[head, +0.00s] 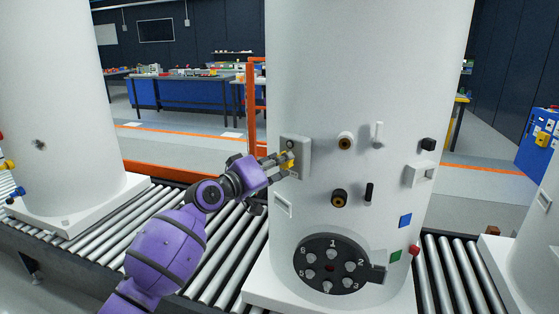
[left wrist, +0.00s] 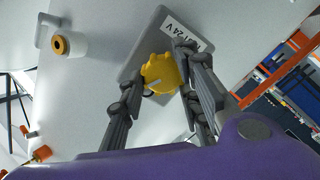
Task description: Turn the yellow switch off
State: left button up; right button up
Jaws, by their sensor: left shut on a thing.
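The yellow switch (head: 287,160) is a knob on a grey plate (head: 303,146) on the upper left of the white tank (head: 365,70). My left gripper (head: 285,162) reaches it from the left, with its fingers shut on the knob. In the left wrist view the yellow switch (left wrist: 160,74) sits between the two fingers of the left gripper (left wrist: 163,88). The grey plate carries a label (left wrist: 187,37) reading "24 V" in part. The fingers hide part of the knob in the head view. My right gripper is not in view.
Roller conveyors (head: 215,255) run beside the tank. Another white tank (head: 55,100) stands at left.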

pick_arm(q)
jog(key=shift+d+r+n+p, duration=0.15)
jog(key=shift+n+p, duration=0.15)
jog(key=shift+n, duration=0.6)
jog(key=shift+a+r+n+p, duration=0.1)
jog(key=shift+r+n+p, duration=0.2)
jog(key=shift+n, duration=0.6)
jog(key=shift+d+r+n+p, duration=0.1)
jog(key=shift+n+p, duration=0.25)
jog(key=shift+n, duration=0.55)
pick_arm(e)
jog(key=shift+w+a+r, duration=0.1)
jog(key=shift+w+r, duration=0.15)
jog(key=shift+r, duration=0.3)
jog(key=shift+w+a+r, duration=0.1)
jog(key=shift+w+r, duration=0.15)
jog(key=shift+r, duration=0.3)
pick_arm(q)
jog(key=o, duration=1)
jog(key=shift+o, duration=0.2)
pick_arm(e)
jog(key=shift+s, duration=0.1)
pick_arm(q)
jog(key=shift+f, duration=0.25)
